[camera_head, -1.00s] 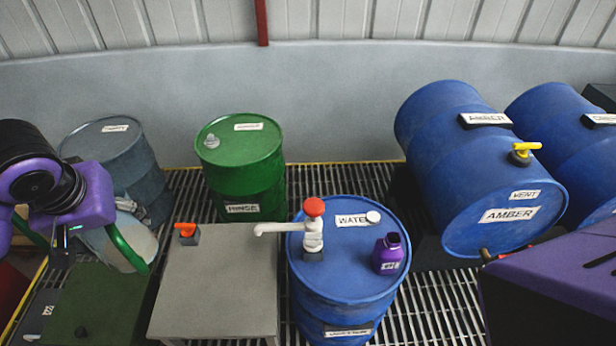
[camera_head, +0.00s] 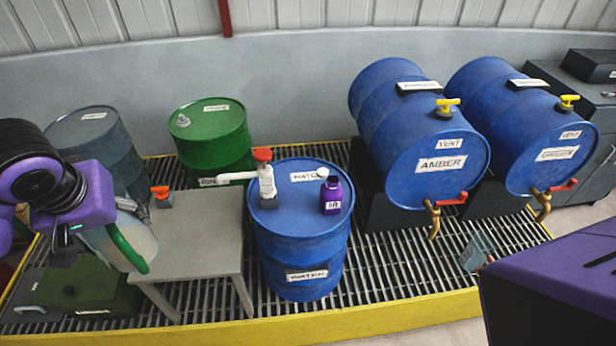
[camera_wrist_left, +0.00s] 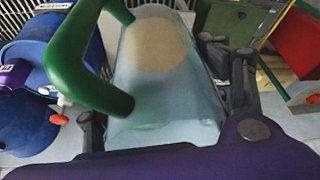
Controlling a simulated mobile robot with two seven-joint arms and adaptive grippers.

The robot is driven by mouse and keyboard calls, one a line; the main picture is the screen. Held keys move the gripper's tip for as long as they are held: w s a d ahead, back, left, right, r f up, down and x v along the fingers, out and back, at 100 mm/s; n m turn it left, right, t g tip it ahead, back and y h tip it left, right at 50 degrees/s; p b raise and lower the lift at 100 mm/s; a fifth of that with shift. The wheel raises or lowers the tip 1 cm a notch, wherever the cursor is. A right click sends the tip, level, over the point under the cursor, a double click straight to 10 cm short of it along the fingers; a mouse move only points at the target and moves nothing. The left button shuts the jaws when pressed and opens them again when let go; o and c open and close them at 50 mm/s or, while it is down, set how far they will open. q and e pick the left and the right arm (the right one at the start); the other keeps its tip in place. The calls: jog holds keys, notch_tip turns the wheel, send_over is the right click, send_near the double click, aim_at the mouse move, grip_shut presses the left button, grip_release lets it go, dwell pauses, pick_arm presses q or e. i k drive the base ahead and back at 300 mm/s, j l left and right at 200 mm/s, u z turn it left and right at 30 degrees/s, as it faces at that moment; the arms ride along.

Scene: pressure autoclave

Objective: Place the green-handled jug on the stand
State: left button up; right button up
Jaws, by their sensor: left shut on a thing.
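The jug (camera_head: 137,243) is translucent pale blue with a green handle. My left gripper (camera_head: 72,238) is shut on it at the left of the head view, with the jug in front of the left side of a grey table-like stand (camera_head: 203,222). In the left wrist view the jug (camera_wrist_left: 160,85) lies between the fingers of my left gripper (camera_wrist_left: 165,100), and its green handle is at the left. I cannot tell the jug's exact height above the floor. The stand's top is mostly bare. My right gripper is not in view.
A blue WATER drum (camera_head: 300,245) with a white pump and a purple bottle (camera_head: 331,195) stands right of the stand. A green drum (camera_head: 212,140) is behind. Two blue drums with taps lie at right, including AMBER (camera_head: 425,140). A green box (camera_head: 95,290) is below the jug.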

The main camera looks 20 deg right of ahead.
aim_at(218, 228)
jog(key=z, duration=1.4)
jog(key=j+z, duration=0.35)
jog(key=k+j+z, duration=0.15)
jog(key=z, duration=0.2)
jog(key=k+j, duration=0.15)
jog(key=j, duration=0.25)
jog(key=k+j, duration=0.15)
jog(key=j, duration=0.25)
jog(key=k+j, duration=0.15)
jog(key=j, duration=0.25)
jog(key=k+j, duration=0.15)
jog(key=j, duration=0.25)
jog(key=k+j, duration=0.15)
jog(key=j, duration=0.25)
jog(key=k+j, duration=0.15)
jog(key=j, duration=0.25)
jog(key=i+l, duration=0.65)
jog(key=l+z, duration=0.05)
jog(key=l, duration=0.1)
